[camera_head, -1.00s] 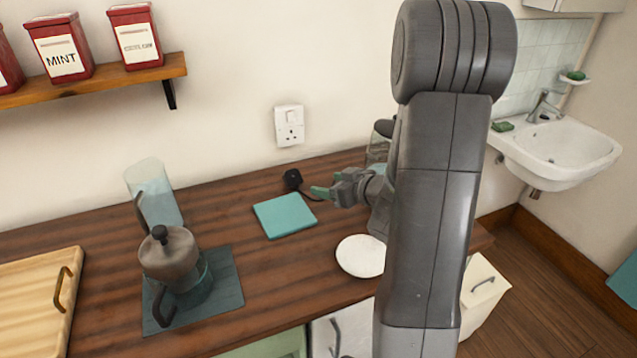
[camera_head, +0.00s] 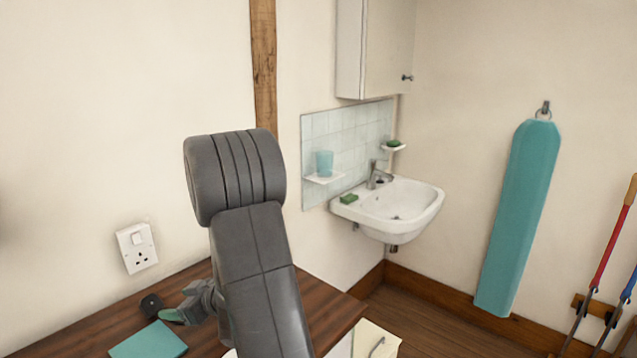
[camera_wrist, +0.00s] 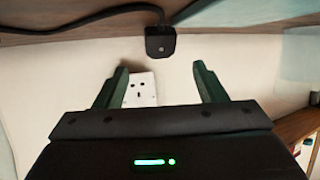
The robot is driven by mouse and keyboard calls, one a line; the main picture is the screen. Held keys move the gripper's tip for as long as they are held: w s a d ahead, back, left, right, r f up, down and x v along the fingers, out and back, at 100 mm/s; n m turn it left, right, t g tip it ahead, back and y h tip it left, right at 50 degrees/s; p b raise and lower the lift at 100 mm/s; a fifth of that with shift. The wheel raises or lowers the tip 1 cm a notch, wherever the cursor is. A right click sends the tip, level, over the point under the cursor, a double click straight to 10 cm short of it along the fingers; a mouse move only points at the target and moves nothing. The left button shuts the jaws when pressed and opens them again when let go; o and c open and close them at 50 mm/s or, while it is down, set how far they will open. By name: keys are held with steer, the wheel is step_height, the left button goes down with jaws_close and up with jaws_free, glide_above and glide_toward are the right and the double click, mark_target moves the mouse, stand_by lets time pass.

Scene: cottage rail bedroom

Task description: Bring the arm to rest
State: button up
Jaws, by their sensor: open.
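My gripper (camera_head: 183,312) is low in the head view, above the wooden counter, partly hidden by my arm. In the wrist view my gripper (camera_wrist: 160,68) has its two green fingers well apart, with nothing between them. My grey arm (camera_head: 260,260) stands up in front of the counter, bent at the top joint. A black plug (camera_head: 151,305) lies on the counter just left of the gripper. The plug (camera_wrist: 160,40) and its cable also show beyond the fingers in the wrist view, apart from them.
A teal square (camera_head: 150,341) lies on the dark wooden counter (camera_head: 115,325). A wall socket (camera_head: 137,248) is above it. A white basin (camera_head: 390,210) and cabinet (camera_head: 377,50) are to the right. A teal ironing board (camera_head: 518,215) hangs on the far wall. The floor between is clear.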

mark_target(154, 304)
steer(key=x, duration=0.5)
steer(key=shift+w+a+f, duration=0.1)
steer(key=shift+a, duration=0.2)
